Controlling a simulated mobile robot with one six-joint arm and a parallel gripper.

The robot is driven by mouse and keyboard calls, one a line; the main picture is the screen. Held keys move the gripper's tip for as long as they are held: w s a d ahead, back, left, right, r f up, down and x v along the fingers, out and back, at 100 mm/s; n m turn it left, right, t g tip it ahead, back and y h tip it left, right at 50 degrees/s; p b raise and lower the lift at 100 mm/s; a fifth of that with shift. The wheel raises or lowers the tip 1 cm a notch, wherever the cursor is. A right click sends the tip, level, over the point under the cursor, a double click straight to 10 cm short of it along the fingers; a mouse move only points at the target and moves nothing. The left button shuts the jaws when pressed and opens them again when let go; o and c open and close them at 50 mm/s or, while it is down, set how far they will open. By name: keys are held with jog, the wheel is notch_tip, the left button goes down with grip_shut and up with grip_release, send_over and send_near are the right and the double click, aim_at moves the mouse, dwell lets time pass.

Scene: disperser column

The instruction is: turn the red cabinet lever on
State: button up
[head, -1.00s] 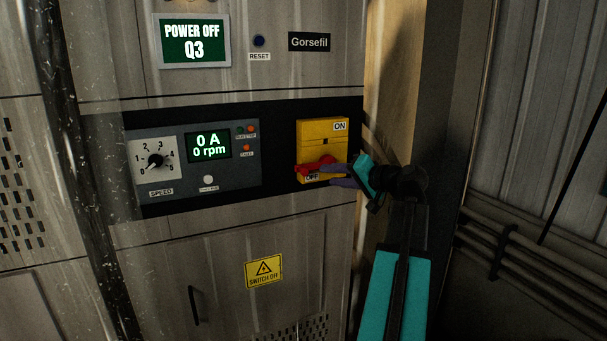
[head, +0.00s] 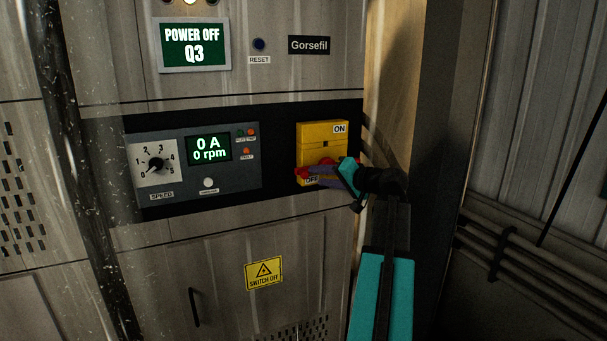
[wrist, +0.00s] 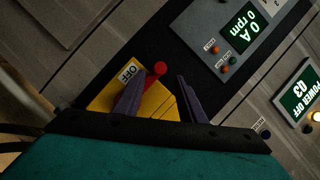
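The yellow switch box (head: 323,138) is on the cabinet's black panel, with ON at its top right and OFF near its bottom. The red lever (head: 303,171) is at the low, OFF end of the box; part of it is hidden behind my fingers. My gripper (head: 314,174) is at the lever, coming in from the right. In the wrist view, my gripper (wrist: 161,74) has its two purple fingers apart. The red lever knob (wrist: 159,68) shows between them, closer to the left finger. I cannot tell whether a finger touches it. The screen (head: 194,44) reads POWER OFF Q3.
Left of the box are a speed dial (head: 156,162) and a display (head: 209,148) reading 0 A, 0 rpm. A blue reset button (head: 259,43) is above. A door handle (head: 194,306) and a yellow warning label (head: 264,273) are below. A post (head: 437,100) stands at the right.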

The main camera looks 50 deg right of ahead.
aim_at(306, 176)
jog(key=p+x, duration=0.2)
jog(key=x, duration=0.6)
jog(key=shift+w+f, duration=0.1)
jog(key=shift+w, duration=0.2)
grip_shut()
